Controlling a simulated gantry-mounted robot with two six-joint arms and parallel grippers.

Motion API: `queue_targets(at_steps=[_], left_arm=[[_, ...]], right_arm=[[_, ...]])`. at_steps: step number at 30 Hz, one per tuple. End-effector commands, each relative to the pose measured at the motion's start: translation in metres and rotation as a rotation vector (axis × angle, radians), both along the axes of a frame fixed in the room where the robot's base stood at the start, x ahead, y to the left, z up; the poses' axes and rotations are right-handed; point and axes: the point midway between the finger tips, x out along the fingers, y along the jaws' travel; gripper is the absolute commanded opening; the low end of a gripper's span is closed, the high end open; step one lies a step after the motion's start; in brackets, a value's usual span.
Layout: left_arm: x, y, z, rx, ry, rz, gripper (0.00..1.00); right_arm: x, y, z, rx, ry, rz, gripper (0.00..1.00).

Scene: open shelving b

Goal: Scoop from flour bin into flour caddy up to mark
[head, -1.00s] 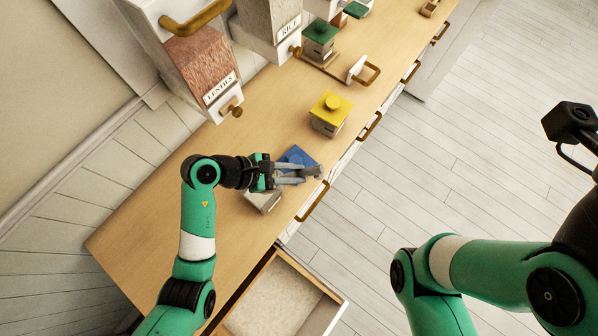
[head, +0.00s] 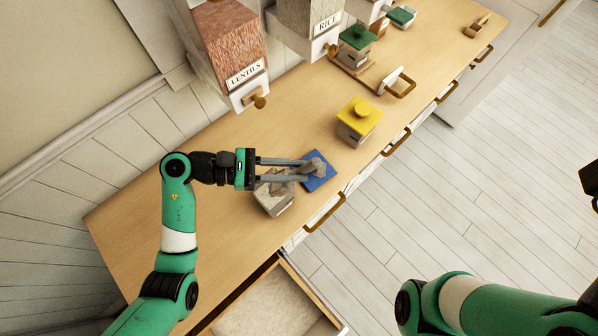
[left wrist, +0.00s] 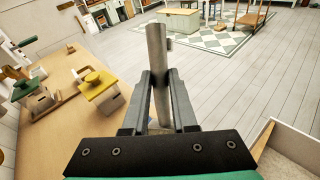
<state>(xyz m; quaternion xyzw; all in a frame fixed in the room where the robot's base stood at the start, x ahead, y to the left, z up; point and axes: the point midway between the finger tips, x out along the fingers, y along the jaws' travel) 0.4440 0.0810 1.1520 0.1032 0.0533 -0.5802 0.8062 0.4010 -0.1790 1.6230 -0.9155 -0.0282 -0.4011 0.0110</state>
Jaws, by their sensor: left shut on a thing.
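My left gripper (head: 307,169) is shut on a grey metal thing (left wrist: 156,65), which looks like a scoop; in the left wrist view it is a cylinder between the fingers. Its other end is hard to make out. A pale caddy (head: 279,206) stands on the counter under the fingers, its top partly hidden by them and by grey metal. A blue lid (head: 323,183) is beside the caddy, below the fingertips. An open drawer bin (head: 318,291) at the bottom holds pale, flour-like contents.
A caddy with a yellow lid (head: 359,109) stands farther along the wooden counter (head: 185,215), with green-lidded ones (head: 358,37) beyond. Lentils (head: 232,48) and rice (head: 312,18) dispensers hang above the back. The counter's left end is clear.

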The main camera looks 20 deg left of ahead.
Motion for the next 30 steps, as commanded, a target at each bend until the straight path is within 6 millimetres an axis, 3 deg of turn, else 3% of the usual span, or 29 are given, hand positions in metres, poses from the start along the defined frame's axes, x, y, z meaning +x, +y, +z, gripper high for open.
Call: queue_targets(at_steps=[30], left_arm=[[-0.005,0.036,0.011,-0.305,-0.045,0.0,0.0]], right_arm=[[0.0,0.0,-0.065,0.0,0.0,0.0,0.5]])
